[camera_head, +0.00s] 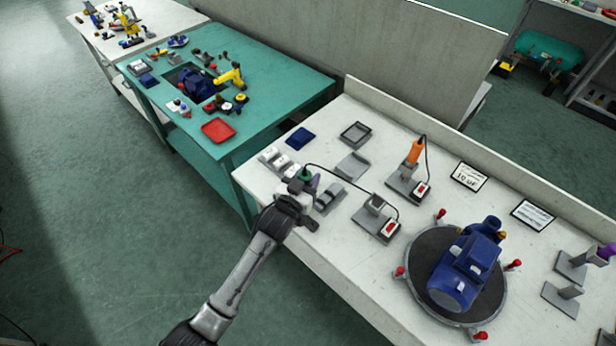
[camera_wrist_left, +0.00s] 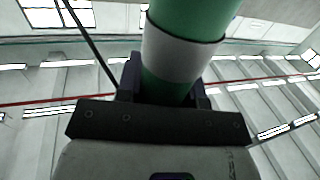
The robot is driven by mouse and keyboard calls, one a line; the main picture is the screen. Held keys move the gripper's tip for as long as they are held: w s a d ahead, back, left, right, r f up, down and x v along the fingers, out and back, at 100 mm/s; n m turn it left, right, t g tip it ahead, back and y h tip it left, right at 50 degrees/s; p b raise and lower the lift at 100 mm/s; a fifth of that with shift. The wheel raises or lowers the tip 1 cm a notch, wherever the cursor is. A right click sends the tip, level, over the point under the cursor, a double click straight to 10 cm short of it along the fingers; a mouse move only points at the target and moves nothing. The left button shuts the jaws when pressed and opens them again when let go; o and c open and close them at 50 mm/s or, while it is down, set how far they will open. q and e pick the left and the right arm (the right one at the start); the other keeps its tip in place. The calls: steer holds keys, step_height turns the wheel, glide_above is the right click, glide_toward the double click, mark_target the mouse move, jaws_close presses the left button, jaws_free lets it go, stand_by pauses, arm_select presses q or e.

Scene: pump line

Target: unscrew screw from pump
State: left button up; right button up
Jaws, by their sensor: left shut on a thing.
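The blue pump (camera_head: 465,268) sits on a round dark turntable (camera_head: 418,262) with red-knobbed clamps around its rim. The screw on it is too small to tell. My left gripper (camera_head: 301,186) is over the near left edge of the white bench, well left of the pump. It is shut on a green corded screwdriver (camera_head: 306,173). In the left wrist view, the green screwdriver body (camera_wrist_left: 178,60) with a grey band stands between the fingers of my left gripper (camera_wrist_left: 165,88). Its tip is not visible. My right gripper is not in view.
An empty tool stand (camera_head: 376,206) has the green screwdriver's cable. An orange screwdriver (camera_head: 415,152) stands in another holder. Grey trays (camera_head: 352,165) and a blue tray (camera_head: 300,138) lie nearby. A purple-handled tool (camera_head: 606,252) is at the right edge. A teal table (camera_head: 270,85) stands behind left.

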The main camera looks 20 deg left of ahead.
arm_select(q)
steer(key=shift+f, duration=0.4)
stand_by(0.8)
steer(key=shift+f+b, duration=0.35)
steer(key=shift+f, duration=0.15)
stand_by(0.4)
steer(key=shift+f, duration=0.25)
stand_by(0.3)
steer(key=shift+s, duration=0.2)
stand_by(0.5)
steer(key=shift+s+a+p, duration=0.25)
steer(key=shift+s+p, duration=0.1)
steer(key=shift+p, duration=0.05)
steer(key=shift+s, duration=0.1)
steer(key=shift+s+a+p, duration=0.15)
steer(key=shift+s+p, duration=0.15)
steer(key=shift+s, duration=0.05)
steer(key=shift+r, duration=0.2)
stand_by(0.4)
